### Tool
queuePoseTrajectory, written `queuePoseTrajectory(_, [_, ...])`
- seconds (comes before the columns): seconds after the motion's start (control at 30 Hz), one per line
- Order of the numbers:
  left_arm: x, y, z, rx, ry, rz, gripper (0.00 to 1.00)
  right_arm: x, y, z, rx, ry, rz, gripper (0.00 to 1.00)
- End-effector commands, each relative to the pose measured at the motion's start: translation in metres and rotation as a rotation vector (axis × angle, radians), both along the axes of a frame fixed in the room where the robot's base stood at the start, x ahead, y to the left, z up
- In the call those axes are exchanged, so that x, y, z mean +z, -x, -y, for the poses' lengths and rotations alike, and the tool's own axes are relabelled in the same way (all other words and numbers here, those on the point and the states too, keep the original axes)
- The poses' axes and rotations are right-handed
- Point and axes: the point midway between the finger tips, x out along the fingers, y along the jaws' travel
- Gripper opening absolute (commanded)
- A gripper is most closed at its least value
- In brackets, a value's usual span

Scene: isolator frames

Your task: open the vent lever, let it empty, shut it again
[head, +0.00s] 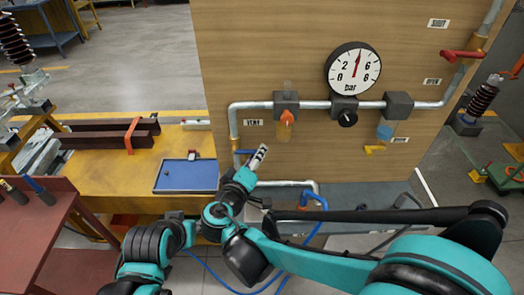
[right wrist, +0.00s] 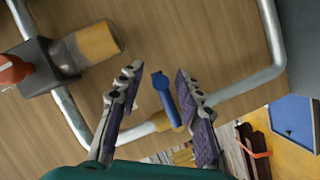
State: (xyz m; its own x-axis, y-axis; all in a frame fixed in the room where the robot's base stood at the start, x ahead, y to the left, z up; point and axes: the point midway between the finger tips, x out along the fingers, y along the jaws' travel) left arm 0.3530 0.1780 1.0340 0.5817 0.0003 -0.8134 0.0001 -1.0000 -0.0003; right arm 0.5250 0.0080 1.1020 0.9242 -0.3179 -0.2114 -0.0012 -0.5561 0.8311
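The blue vent lever (right wrist: 165,96) sits on the pipe end by a brass fitting in the right wrist view. In the head view this blue lever (head: 245,152) shows small at the left pipe, below the VENT label (head: 253,122). My right gripper (right wrist: 160,100) is open, its two fingers apart on either side of the lever. I see a gap on both sides and no clear contact. In the head view my right gripper (head: 260,155) is just right of the lever. My left gripper is not in view. The pressure gauge (head: 353,70) needle points a little right of straight up.
A red lever (head: 462,55) by SHUT and OPEN labels is at the panel's upper right. A yellow lever (head: 375,149) is lower right. An orange-tipped fitting (head: 286,118) hangs from the pipe. A blue tray (head: 186,176) lies on the yellow bench (head: 110,185) at left.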

Motion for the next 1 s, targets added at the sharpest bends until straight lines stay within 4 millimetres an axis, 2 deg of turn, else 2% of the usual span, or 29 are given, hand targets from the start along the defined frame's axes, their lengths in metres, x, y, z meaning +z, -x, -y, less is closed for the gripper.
queuePoseTrajectory(0.1, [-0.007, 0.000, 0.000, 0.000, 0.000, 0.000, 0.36, -0.006, -0.019, 0.008, -0.004, 0.001, -0.001, 0.36])
queuePoseTrajectory(0.3, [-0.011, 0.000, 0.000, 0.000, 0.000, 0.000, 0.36, -0.009, -0.038, 0.014, -0.001, 0.001, -0.001, 0.36])
queuePoseTrajectory(0.6, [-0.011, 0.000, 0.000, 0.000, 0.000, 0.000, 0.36, -0.009, -0.041, 0.014, 0.000, 0.001, -0.002, 0.36])
queuePoseTrajectory(0.67, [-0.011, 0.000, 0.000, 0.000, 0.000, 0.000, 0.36, -0.009, -0.041, 0.014, 0.000, 0.001, -0.002, 0.23])
queuePoseTrajectory(0.73, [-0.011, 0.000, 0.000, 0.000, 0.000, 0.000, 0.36, -0.009, -0.041, 0.014, 0.000, 0.001, -0.002, 0.04])
queuePoseTrajectory(0.77, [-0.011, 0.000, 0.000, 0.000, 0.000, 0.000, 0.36, -0.009, -0.040, 0.014, 0.000, 0.001, -0.002, 0.00])
queuePoseTrajectory(1.0, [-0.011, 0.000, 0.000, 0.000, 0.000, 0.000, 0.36, -0.009, -0.041, 0.014, 0.001, 0.000, -0.001, 0.00])
